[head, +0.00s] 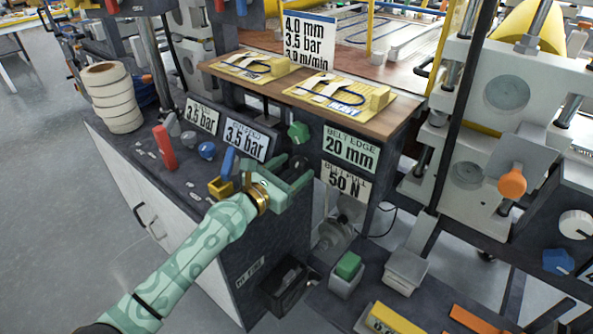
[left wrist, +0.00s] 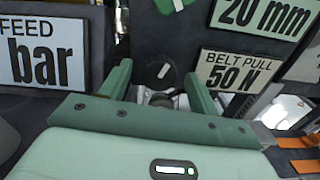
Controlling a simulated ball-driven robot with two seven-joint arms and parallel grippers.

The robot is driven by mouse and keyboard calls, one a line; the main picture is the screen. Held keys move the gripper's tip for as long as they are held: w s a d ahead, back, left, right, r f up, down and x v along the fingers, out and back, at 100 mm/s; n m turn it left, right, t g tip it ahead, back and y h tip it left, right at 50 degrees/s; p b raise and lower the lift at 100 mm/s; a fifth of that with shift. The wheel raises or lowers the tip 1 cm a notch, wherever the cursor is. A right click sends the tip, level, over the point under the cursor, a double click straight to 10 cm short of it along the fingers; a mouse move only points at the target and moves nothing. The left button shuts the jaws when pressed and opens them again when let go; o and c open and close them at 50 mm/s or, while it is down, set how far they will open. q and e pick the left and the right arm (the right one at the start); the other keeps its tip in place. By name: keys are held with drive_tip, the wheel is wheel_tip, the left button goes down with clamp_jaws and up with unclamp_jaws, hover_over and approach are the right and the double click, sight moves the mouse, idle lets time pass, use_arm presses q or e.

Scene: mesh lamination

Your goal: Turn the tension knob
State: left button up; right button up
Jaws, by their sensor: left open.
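A round black knob (left wrist: 158,70) with a white pointer line sits on the dark panel, left of the "BELT PULL 50 N" sign (left wrist: 236,70). This sign also shows in the head view (head: 344,184). No label naming the tension knob is readable. My left gripper (head: 293,177) is open in front of the panel. In the left wrist view its two green fingers (left wrist: 157,76) stand on either side of the black knob, with nothing held. Whether they touch it, I cannot tell. A green knob (head: 299,132) sits higher on the panel. My right gripper is not in view.
A "BELT EDGE 20 mm" sign (head: 350,149) is right of the green knob. Left of my gripper, the dark counter (head: 180,172) carries a red lever (head: 163,147), a blue lever (head: 228,165) and a yellow block (head: 220,187). A wooden shelf (head: 385,118) overhangs the panel.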

use_arm(q)
drive_tip(key=shift+x, duration=0.85)
drive_tip(key=c, duration=1)
drive_tip(key=shift+m, duration=0.3)
drive_tip(key=m, duration=0.3)
drive_tip(key=shift+s, duration=0.1)
drive_tip(key=shift+d+m, duration=0.1)
drive_tip(key=shift+m, duration=1.5)
drive_tip(key=shift+b, duration=0.3)
drive_tip(key=shift+f, duration=0.1)
